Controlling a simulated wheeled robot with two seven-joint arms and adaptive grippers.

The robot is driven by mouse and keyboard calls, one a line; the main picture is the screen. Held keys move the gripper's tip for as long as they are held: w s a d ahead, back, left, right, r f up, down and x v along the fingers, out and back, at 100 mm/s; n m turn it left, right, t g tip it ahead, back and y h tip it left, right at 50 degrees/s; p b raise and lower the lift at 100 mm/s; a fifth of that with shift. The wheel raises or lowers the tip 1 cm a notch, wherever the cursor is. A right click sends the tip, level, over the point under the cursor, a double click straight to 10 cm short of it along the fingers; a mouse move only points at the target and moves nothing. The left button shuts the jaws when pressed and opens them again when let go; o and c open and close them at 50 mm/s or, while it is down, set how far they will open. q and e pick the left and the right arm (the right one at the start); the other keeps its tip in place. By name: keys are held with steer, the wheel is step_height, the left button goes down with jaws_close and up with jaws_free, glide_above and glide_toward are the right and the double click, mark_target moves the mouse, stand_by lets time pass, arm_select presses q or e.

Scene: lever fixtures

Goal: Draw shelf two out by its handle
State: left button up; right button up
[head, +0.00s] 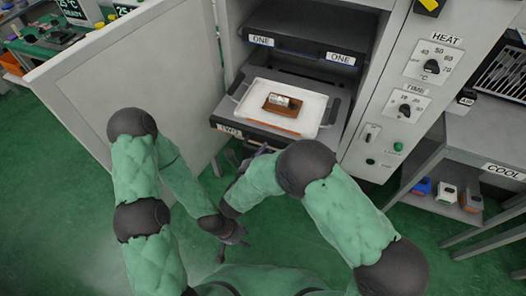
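Shelf two (318,132) is a dark shelf in the grey cabinet, below shelf one, and its front stands out past the cabinet opening. Its label (229,130) is at the front left and partly readable. A white tray (262,88) lies on it with a brown block inside. My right gripper (250,156) is at the front edge of shelf two, partly hidden by my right arm. I cannot tell whether it touches the handle, which I cannot make out clearly. My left gripper (238,239) is lower, over the green floor, apart from the shelf. Neither gripper's fingers show clearly.
Shelf one (305,48) is above, inside the cabinet. The open cabinet door (160,70) stands to the left of my arms. The control panel (415,80) with HEAT and TIME knobs is on the right. A grey COOL rack (485,140) stands farther right.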

steer(key=shift+o, duration=1.4)
steer(key=v, duration=1.2)
steer(key=w+d+f+n+g+y, duration=0.25)
steer(key=d+f+n, duration=0.25)
steer(key=f, duration=0.3)
steer(key=w+d+f+n+g+y, duration=0.2)
steer(key=d+f+n+g, duration=0.25)
steer(key=f, duration=0.35)
steer(key=s+d+f+n+g+y, duration=0.2)
steer(key=s+d+f+n+g, duration=0.1)
steer(key=s, duration=0.5)
steer(key=s+d+f+n+g+y, duration=0.2)
steer(key=s+d+f+n+g, duration=0.2)
steer(key=s+f+n, duration=0.2)
steer(key=s, duration=0.2)
steer(key=shift+s+d+n, duration=0.3)
steer(key=shift+n, duration=0.05)
